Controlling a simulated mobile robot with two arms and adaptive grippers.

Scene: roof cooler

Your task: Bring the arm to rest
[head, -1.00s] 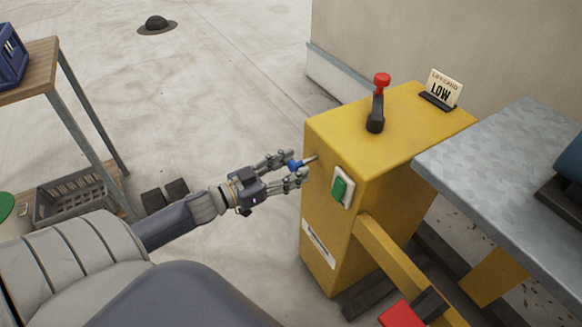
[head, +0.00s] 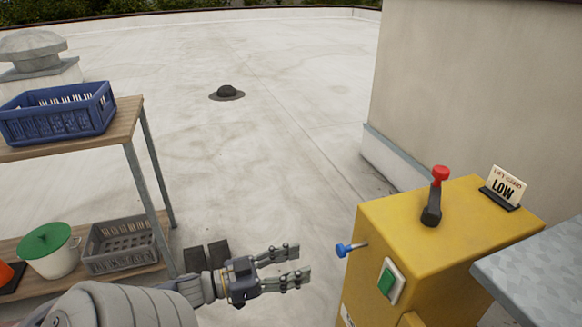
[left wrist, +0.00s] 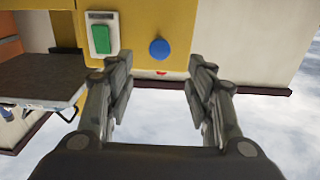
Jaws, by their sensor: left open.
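My left gripper (head: 304,266) is open and empty, low in the middle of the head view. It is left of a yellow control box (head: 440,235) and apart from it. A blue knob (head: 343,250) on a thin stem sticks out of the box's left side, a short gap from my fingertips. In the left wrist view the blue knob (left wrist: 159,49) shows ahead, between and beyond the two open fingers (left wrist: 158,75). A green switch (head: 387,281) sits on the box front, and a red-topped lever (head: 434,195) stands on top. My right gripper is not in view.
A shelf rack (head: 135,130) at left holds a blue crate (head: 60,113), a grey basket (head: 122,243) and a green-lidded pot (head: 48,250). A grey metal surface (head: 545,275) is at the lower right. A "LOW" card (head: 504,187) stands on the box. Open roof floor lies beyond.

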